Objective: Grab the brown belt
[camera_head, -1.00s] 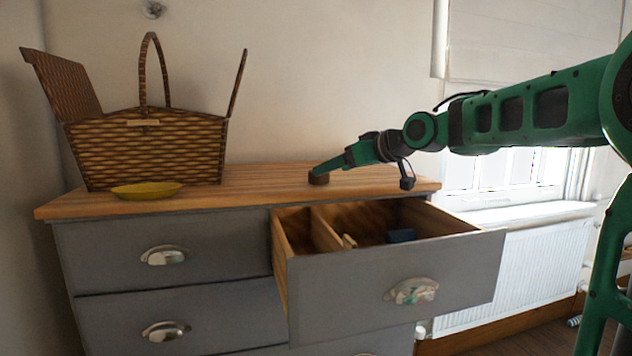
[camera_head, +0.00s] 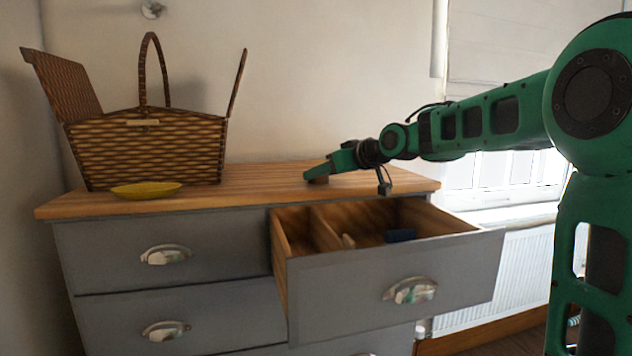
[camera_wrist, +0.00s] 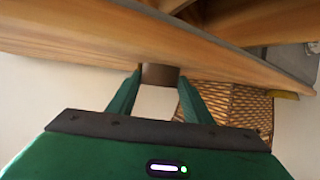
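The brown belt is a small rolled coil on the wooden top of the drawer chest. In the head view the belt (camera_head: 319,180) is mostly hidden behind my gripper (camera_head: 308,174). In the wrist view the belt (camera_wrist: 160,74) shows as a brown block between the tips of my gripper (camera_wrist: 160,80). One green finger is on each side of it. The fingers are spread, close to the belt's sides; I cannot tell whether they touch it.
A wicker basket (camera_head: 150,150) with raised lids and a yellow dish (camera_head: 146,190) stand left on the chest top (camera_head: 240,191). Below my arm, an open drawer (camera_head: 390,285) holds a dark blue item (camera_head: 400,235). A wall is behind.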

